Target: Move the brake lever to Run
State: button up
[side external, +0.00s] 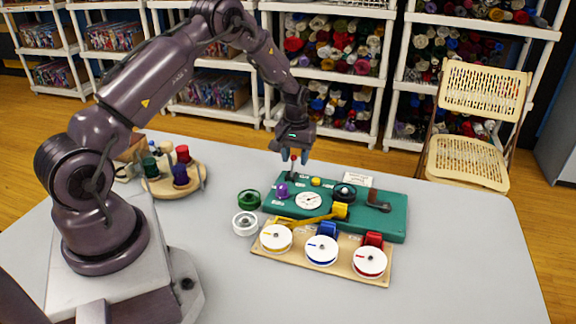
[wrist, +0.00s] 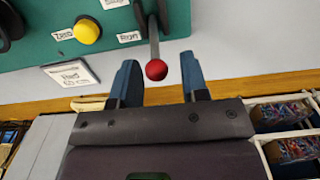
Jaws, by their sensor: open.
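A green panel (side external: 335,225) on the grey table carries the controls. At its back left, a lever with a red ball knob (wrist: 156,70) stands up on a grey rod (wrist: 153,40); a small label beside it seems to read "Right". My gripper (side external: 293,157) is open above this end of the panel, pointing down. In the wrist view the knob appears between the two blue fingertips, with gaps on both sides; I cannot tell its exact depth. A brown-handled lever (side external: 373,196) stands at the panel's right end. I cannot read which lever is marked brake, nor any Run mark.
The panel also holds a yellow button (wrist: 87,31), a round dial (side external: 309,200) and a purple knob (side external: 282,190). A wooden board (side external: 283,256) with several spools lies in front. Green (side external: 249,199) and white (side external: 245,223) rings lie left. The table's right side is clear.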

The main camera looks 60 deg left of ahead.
notch_tip(320, 180, up, 8)
jog(key=shift+f, duration=0.25)
dwell(0.4)
